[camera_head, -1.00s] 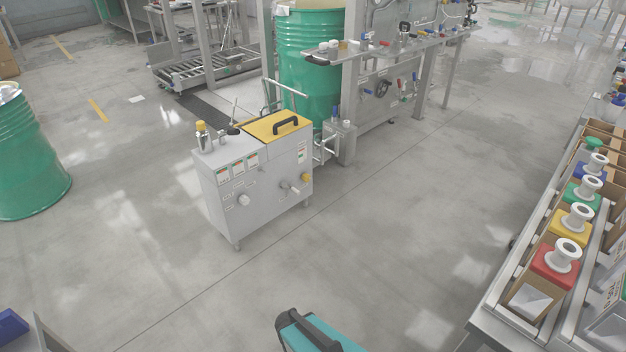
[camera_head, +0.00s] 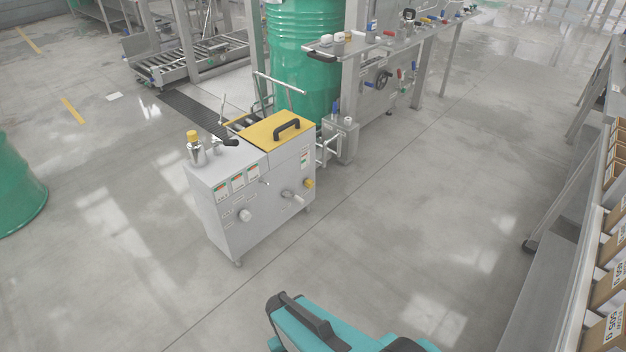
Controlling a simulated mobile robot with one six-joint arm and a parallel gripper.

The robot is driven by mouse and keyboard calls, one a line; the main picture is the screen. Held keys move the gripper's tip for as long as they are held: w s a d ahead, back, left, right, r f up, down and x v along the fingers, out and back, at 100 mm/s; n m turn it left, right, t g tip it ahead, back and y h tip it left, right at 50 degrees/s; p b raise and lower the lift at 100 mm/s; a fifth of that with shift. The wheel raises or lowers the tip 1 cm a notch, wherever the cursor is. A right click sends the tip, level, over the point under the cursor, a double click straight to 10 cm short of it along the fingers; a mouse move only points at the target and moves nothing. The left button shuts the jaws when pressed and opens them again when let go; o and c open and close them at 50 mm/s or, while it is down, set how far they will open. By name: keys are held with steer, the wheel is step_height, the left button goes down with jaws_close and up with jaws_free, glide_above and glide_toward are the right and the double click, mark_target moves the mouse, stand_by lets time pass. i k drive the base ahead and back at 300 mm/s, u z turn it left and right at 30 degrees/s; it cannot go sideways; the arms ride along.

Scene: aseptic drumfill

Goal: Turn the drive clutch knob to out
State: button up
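A grey box-shaped machine (camera_head: 222,208) with a yellow lid (camera_head: 268,131) and black handle stands on the floor left of centre. Its front face carries a pale round knob (camera_head: 244,215) at lower left, a knob with a protruding lever (camera_head: 292,196) further right, and a yellow knob (camera_head: 309,183) near the right edge. Their labels are too small to read, so I cannot tell which is the drive clutch knob. My gripper is not in view; a teal and black part at the bottom centre is mine, well short of the machine.
A green drum (camera_head: 303,60) stands behind the machine by a steel bench (camera_head: 392,42). Another green drum (camera_head: 18,188) is at the left edge. A rack with cardboard boxes (camera_head: 606,285) lines the right side. The floor (camera_head: 430,190) between is clear.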

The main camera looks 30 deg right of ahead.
mark_target(308, 183)
steer(key=u, duration=0.05)
steer(key=i, duration=0.9)
